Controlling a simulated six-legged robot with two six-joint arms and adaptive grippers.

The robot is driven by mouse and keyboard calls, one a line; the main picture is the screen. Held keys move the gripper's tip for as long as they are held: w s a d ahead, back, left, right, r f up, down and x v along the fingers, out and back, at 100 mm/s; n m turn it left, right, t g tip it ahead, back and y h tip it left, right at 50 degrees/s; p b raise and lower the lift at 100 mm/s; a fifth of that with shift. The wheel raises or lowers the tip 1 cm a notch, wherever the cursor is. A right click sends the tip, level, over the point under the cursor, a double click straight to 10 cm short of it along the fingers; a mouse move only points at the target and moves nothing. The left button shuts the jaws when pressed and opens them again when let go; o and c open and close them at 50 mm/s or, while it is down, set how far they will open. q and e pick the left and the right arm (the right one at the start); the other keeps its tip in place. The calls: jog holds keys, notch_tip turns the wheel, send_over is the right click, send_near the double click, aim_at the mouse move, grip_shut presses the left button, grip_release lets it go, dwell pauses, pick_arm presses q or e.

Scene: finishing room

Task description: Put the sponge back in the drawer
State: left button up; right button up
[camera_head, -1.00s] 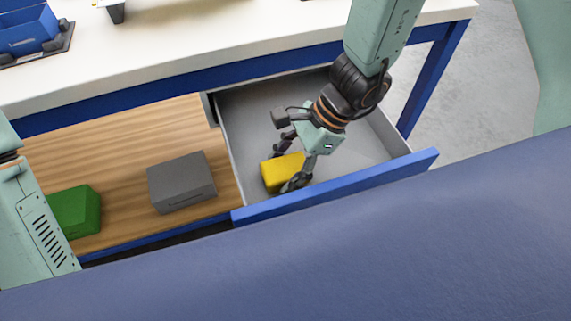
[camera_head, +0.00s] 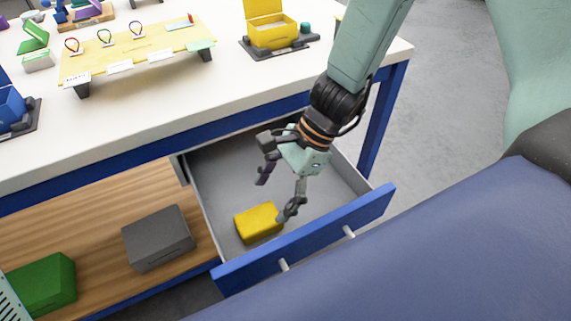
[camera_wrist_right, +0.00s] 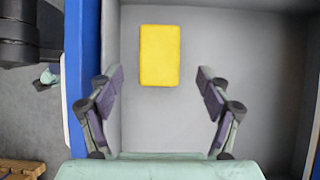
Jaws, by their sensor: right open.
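The yellow sponge (camera_head: 258,222) lies flat on the floor of the open drawer (camera_head: 330,181), near its front left part. It also shows in the right wrist view (camera_wrist_right: 160,55), lying beyond the fingertips. My right gripper (camera_head: 276,196) reaches into the drawer above and beside the sponge, its fingers spread and empty. In the wrist view the two fingers (camera_wrist_right: 161,82) stand apart, with a gap between each and the sponge. The drawer's blue front (camera_head: 305,240) is pulled out from under the table. My left gripper is out of view.
A grey box (camera_head: 157,240) and a green box (camera_head: 42,284) sit on the wooden shelf (camera_head: 95,225) left of the drawer. The white tabletop (camera_head: 180,105) above holds a yellow board (camera_head: 140,48) and a yellow bin (camera_head: 271,30). The rest of the drawer floor is clear.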

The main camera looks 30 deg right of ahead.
jog(key=p+v, duration=0.3)
jog(key=v, duration=0.2)
jog(key=shift+w, duration=0.1)
dwell(0.4)
